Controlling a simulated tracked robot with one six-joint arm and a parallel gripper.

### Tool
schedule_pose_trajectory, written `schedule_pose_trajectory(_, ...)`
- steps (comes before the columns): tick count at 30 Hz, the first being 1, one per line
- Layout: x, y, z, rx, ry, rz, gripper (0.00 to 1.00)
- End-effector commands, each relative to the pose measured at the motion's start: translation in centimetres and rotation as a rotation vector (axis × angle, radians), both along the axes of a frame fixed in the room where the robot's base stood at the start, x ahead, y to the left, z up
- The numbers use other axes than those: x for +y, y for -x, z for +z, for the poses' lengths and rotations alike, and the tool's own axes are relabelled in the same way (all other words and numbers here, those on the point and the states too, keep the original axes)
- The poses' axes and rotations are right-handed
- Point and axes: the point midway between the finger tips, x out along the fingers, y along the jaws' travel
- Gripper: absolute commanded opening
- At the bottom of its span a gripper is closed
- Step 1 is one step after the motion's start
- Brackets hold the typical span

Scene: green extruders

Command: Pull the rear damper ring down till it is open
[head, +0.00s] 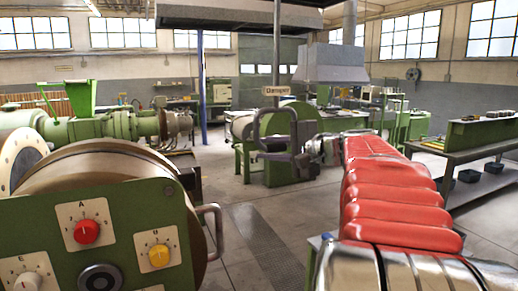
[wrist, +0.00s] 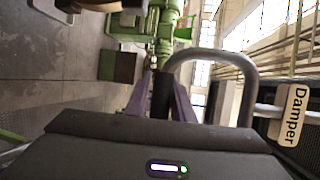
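The damper ring (head: 257,127) is a grey metal loop hanging below the sign marked "Damper" (head: 276,91), near the middle of the head view. In the wrist view the ring (wrist: 215,55) arches above my gripper, with the sign (wrist: 291,115) at the right edge. My gripper (head: 278,157) is at the ring's lower bar. In the wrist view its purple fingers (wrist: 163,92) lie on both sides of a dark bar of the ring and appear closed on it. The finger contact is partly hidden by the gripper body.
A green control panel (head: 120,255) with knobs and a large drum fills the left front. A green extruder (head: 115,125) stands behind it. A workbench (head: 470,150) is at the right. The floor (head: 230,195) between is clear.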

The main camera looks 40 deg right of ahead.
Motion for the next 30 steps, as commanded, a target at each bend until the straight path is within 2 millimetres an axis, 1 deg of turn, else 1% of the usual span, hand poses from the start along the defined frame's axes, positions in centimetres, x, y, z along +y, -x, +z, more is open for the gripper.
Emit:
schedule_pose_trajectory(1,0.0,0.0,0.0,0.0,0.0,0.0,0.18)
schedule_pose_trajectory(9,0.0,0.0,0.0,0.0,0.0,0.0,0.0)
schedule_pose_trajectory(23,-0.2,0.1,-0.1,-0.001,-0.001,-0.003,0.0)
schedule_pose_trajectory(26,-0.5,0.3,-0.6,0.0,0.0,-0.01,0.0)
schedule_pose_trajectory(30,-1.3,0.9,-1.7,0.002,-0.002,-0.028,0.0)
